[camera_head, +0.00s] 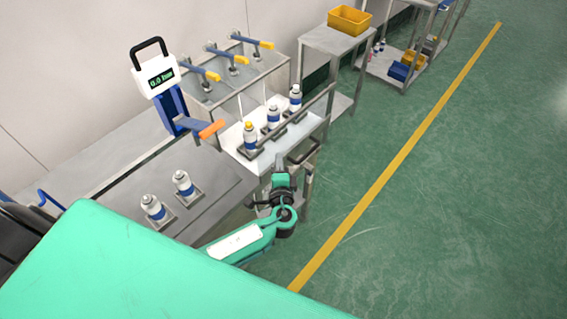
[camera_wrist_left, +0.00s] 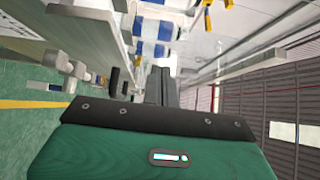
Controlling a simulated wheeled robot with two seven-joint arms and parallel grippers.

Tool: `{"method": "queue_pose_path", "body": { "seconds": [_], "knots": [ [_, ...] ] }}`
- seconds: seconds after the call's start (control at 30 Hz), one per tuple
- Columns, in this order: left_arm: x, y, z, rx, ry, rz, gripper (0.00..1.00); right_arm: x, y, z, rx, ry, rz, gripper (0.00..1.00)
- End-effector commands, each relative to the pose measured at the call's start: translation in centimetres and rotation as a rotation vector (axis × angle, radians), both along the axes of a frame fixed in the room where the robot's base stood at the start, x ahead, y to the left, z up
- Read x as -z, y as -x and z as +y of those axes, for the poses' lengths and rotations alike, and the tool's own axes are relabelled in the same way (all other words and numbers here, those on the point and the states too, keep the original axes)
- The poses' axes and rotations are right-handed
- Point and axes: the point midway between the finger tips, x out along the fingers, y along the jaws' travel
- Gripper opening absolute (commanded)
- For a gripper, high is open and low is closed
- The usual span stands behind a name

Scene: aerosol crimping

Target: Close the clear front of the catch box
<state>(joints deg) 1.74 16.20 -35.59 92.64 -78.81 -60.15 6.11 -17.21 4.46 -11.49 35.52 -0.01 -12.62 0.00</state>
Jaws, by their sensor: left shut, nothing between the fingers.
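The catch box (camera_head: 232,112) is a pale bench-top enclosure with several blue levers with yellow ends along its top. Its front side faces right, and three white-and-blue cans stand in holders at that side. A grey bar (camera_head: 318,103) runs along this side past the cans. I cannot make out the clear pane or how far it is closed. My left gripper (camera_head: 283,172) is below and in front of the box, near a dark handle-like part (camera_head: 303,151). In the left wrist view its dark fingers (camera_wrist_left: 160,84) are together and empty. My right gripper is not in view.
Two more cans (camera_head: 168,195) stand in holders on the bench at left. A scale-like display (camera_head: 160,78) with a black handle and an orange lever (camera_head: 211,129) stand beside the box. A table with a yellow bin (camera_head: 349,20) is behind. The green floor at right is clear.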

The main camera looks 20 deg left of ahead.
Motion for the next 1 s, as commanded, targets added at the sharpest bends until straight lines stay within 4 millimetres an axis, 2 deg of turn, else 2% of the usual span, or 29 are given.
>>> {"method": "queue_pose_path", "body": {
  "seconds": [0.37, 0.53, 0.77, 1.0],
  "knots": [
    [0.1, 0.0, 0.1, 0.000, 0.000, 0.000, 0.00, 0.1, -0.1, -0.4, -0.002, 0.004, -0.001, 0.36],
    [0.1, -0.4, 1.1, -0.002, 0.000, -0.001, 0.00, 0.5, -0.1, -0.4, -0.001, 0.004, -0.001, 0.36],
    [0.3, -1.5, 4.1, -0.002, -0.002, -0.002, 0.00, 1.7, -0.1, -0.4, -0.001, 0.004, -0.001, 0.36],
    [0.3, -3.0, 8.4, -0.003, -0.002, -0.004, 0.00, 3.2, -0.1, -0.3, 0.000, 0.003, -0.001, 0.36]
  ]
}}
